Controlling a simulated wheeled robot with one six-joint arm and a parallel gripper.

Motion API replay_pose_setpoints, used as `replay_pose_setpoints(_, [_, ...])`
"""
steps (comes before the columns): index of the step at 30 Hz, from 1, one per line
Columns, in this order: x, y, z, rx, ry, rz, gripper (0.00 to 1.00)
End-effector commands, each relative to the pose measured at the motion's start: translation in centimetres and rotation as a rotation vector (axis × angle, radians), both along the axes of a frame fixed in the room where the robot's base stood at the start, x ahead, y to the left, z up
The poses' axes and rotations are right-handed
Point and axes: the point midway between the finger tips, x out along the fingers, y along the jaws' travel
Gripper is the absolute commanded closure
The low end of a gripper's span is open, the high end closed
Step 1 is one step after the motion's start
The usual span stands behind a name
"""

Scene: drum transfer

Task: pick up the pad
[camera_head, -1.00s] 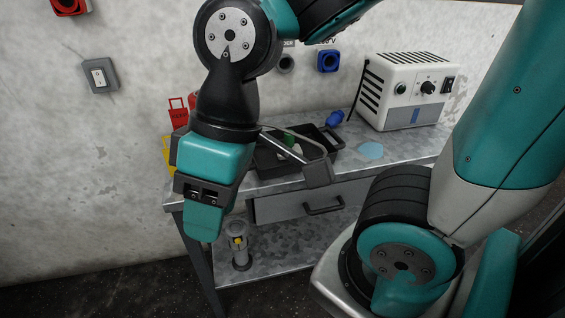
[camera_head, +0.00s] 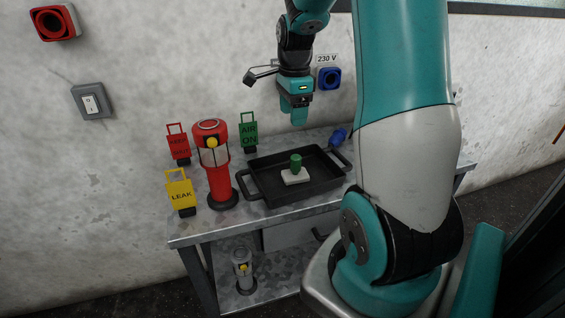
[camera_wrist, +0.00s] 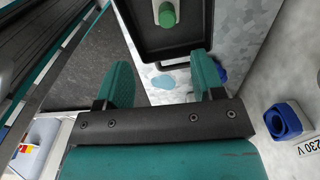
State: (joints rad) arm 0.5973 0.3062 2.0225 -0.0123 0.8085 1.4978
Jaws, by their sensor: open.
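The pad, a flat white block (camera_head: 295,176) with an upright green handle (camera_head: 296,163), stands in a black tray (camera_head: 262,197) on the metal table. In the wrist view the green handle (camera_wrist: 167,16) shows from above at the top, the white part (camera_wrist: 157,5) cut by the frame edge. My gripper (camera_head: 299,117) hangs fingers-down behind and above the tray in the head view. In the wrist view my gripper (camera_wrist: 161,60) has its two teal fingers apart, with nothing between them, and the pad lies beyond the fingertips.
A red lantern (camera_head: 218,180), red tag (camera_head: 178,146), yellow LEAK tag (camera_head: 180,192) and green AIR ON tag (camera_head: 248,132) stand left of the tray. A light-blue patch (camera_wrist: 163,81) lies on the tabletop. A blue wall socket (camera_wrist: 283,121) is close on the right.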

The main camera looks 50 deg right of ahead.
Motion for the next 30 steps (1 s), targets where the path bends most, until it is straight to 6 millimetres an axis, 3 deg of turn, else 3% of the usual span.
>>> replay_pose_setpoints(3, [-0.5, -1.5, -1.2, -0.003, 0.013, -0.089, 0.38])
replay_pose_setpoints(16, [-0.5, -1.4, -10.4, -0.001, 0.013, -0.088, 0.38])
replay_pose_setpoints(26, [-0.4, -1.6, -13.3, -0.002, 0.011, -0.085, 0.38])
replay_pose_setpoints(30, [-0.5, -2.0, -15.5, -0.001, 0.013, -0.085, 0.38])
